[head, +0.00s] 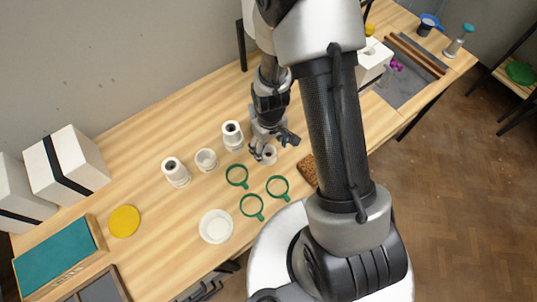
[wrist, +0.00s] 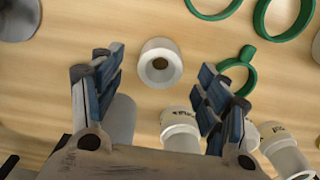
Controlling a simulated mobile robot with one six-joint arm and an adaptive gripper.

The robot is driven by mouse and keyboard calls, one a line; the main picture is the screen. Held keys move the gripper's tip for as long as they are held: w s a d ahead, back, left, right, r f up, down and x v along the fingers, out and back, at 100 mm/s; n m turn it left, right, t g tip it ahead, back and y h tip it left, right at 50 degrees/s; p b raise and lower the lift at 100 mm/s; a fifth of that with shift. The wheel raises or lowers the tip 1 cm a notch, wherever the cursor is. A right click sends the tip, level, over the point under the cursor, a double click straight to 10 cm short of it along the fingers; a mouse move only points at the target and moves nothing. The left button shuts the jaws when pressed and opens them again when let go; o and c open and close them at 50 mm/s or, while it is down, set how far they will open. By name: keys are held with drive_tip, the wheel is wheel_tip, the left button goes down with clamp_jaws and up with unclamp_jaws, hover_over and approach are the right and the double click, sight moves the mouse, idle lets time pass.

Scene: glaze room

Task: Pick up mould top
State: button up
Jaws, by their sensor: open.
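A small white round piece with a central hole, which looks like the mould top (head: 269,157), sits on the wooden table just below my gripper (head: 273,146). In the wrist view the same piece (wrist: 149,72) lies between and beyond the fingertips of my gripper (wrist: 161,75), slightly left of the picture's middle. The two blue-padded fingers are open, one on each side, with nothing between the pads. In the wrist view bare table shows all around the piece. In the head view the fingers partly cover it.
Two white cylinders with dark tops (head: 231,139) (head: 177,177) and a white cup (head: 206,163) stand left of my gripper. Green rings with handles (head: 277,196) lie in front. A brown sponge-like block (head: 308,170) lies to the right, a white bowl (head: 215,238) nearer the front edge.

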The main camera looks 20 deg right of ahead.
sight(269, 153)
drive_tip(key=f+b, duration=0.1)
drive_tip(key=f, duration=0.1)
drive_tip(key=f+b, duration=0.1)
drive_tip(key=f, duration=0.2)
drive_tip(key=shift+w+a+f, duration=0.1)
drive_tip(key=shift+w, duration=0.1)
drive_tip(key=shift+c, duration=0.2)
drive_tip(key=c, duration=1.2)
